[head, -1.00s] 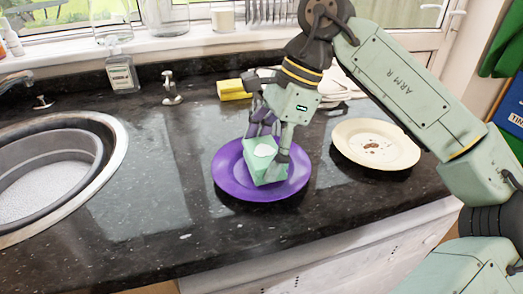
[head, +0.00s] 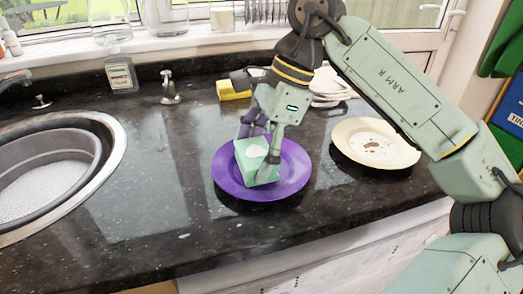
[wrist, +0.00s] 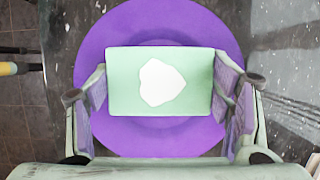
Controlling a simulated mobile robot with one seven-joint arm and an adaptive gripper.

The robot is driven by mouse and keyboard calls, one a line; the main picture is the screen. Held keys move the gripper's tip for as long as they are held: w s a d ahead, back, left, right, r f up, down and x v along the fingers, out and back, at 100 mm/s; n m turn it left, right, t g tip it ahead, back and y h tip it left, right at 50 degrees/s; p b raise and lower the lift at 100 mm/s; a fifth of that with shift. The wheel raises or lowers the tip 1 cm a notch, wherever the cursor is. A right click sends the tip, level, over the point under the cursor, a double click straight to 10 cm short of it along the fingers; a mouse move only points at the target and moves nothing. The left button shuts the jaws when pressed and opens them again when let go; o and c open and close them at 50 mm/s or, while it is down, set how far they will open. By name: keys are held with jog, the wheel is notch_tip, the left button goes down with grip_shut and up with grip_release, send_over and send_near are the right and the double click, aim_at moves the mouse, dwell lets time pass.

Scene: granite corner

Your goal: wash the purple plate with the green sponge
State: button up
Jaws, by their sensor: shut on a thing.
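The purple plate (head: 293,172) lies flat on the dark counter, near its front edge; it fills much of the wrist view (wrist: 110,37). The green sponge (head: 243,172) has a white patch on its upper face and is held tilted at the plate's left part. My gripper (head: 257,153) is shut on the sponge from both sides, seen also in the wrist view (wrist: 160,100). The sponge (wrist: 125,97) appears over the middle of the plate there. I cannot tell whether its underside touches the plate.
A cream plate (head: 400,152) with brown crumbs lies to the right. A yellow sponge (head: 234,90) and stacked white plates (head: 328,88) sit behind. The sink (head: 105,160) is at the left, with a bottle (head: 121,75) and a dispenser (head: 170,90) along the back. The counter left of the purple plate is clear.

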jog(key=shift+w+d+r, duration=0.1)
jog(key=shift+w+d, duration=0.25)
jog(key=shift+d, duration=0.45)
jog(key=shift+s+a, duration=0.35)
jog(key=shift+a, duration=0.45)
jog(key=shift+w+d+f, duration=0.25)
jog(key=shift+w+d, duration=0.05)
jog(key=shift+d, duration=0.4)
jog(key=shift+s+a+r, duration=0.1)
jog(key=shift+s+a, duration=0.2)
jog(key=shift+a, duration=0.4)
jog(key=shift+w+d+r, duration=0.15)
jog(key=shift+w+d, duration=0.2)
jog(key=shift+d, duration=0.45)
jog(key=shift+s+a+b, duration=0.35)
jog(key=shift+a, duration=0.45)
jog(key=shift+w+d+f, duration=0.1)
jog(key=shift+w+d, duration=0.1)
jog(key=shift+d, duration=0.2)
jog(key=shift+w+d+f, duration=0.1)
jog(key=shift+w+d, duration=0.05)
jog(key=shift+d, duration=0.25)
